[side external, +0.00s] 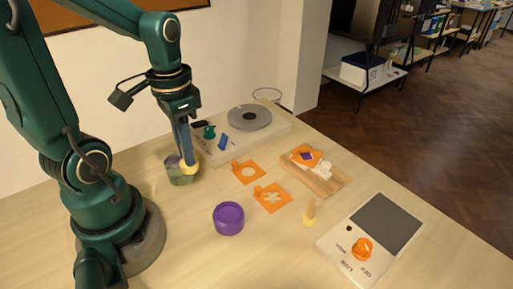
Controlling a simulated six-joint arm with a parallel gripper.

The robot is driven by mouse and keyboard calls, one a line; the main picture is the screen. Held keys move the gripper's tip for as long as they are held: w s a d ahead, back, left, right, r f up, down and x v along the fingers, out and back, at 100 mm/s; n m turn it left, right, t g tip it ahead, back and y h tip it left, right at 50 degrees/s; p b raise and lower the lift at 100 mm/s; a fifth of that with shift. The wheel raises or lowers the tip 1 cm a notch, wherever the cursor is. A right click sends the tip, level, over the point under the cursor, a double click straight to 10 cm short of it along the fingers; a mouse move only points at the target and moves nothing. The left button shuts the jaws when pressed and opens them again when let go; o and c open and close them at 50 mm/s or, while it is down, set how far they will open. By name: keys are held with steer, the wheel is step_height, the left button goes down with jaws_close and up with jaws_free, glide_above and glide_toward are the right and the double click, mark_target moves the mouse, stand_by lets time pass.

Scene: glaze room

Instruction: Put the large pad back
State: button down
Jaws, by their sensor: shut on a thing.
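The large pad (189,169) looks like a yellow rounded dabber end, just below my gripper (183,127). My gripper points down and is shut on the pad's bluish upright handle. The pad is at the right side of the rim of a small green and purple pot (181,177). I cannot tell whether it touches the rim or is partly inside. A smaller yellow pad with a tan handle (309,217) stands on the table to the right.
A purple round tub (228,219) stands in front. Orange stencils (247,172) (271,198) lie mid-table. A wooden board (322,181) holds more shapes. A grey-disc turntable unit (249,119) stands behind; a white box with an orange knob (362,249) is front right. The front table is clear.

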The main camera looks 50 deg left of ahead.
steer(key=w+d+f, duration=0.2)
steer(key=d, duration=0.1)
steer(key=shift+w+d+f, duration=0.1)
steer(key=shift+d+f, duration=0.2)
steer(key=shift+f, duration=1.95)
steer(key=shift+f, duration=0.1)
steer(key=c, duration=0.8)
jaws_free()
step_height(320, 180, up, 12)
steer(key=shift+s+d+r+t, duration=0.25)
steer(key=shift+s+d+t, duration=0.15)
steer(key=shift+d+t, duration=0.45)
steer(key=shift+s+d+r+t, duration=0.35)
steer(key=shift+d+t, duration=0.25)
steer(key=shift+t, duration=0.4)
steer(key=shift+s+d+r+t, duration=0.2)
steer(key=shift+s+d+t, duration=0.25)
steer(key=shift+d+t, duration=0.4)
